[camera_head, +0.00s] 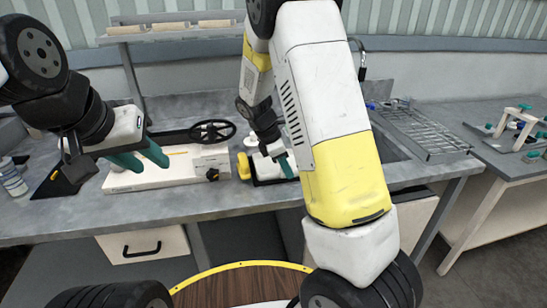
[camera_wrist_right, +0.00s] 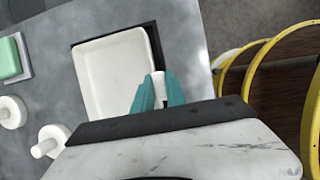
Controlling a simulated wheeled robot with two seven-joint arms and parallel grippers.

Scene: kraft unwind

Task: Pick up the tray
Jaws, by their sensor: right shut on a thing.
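In the head view the right gripper (camera_head: 287,166) is low over the bench, and my arm hides much of the tray. I cannot tell whether the tray touches the bench. My left gripper (camera_head: 155,162) is open and empty, above the white device on the left.
The white device (camera_head: 165,175) with a black wheel (camera_head: 212,131) stands left of the tray. A yellow part (camera_head: 243,166) is close beside the tray. A bottle (camera_head: 12,180) stands far left; a wire rack (camera_head: 425,132) lies right. The bench's front strip is clear.

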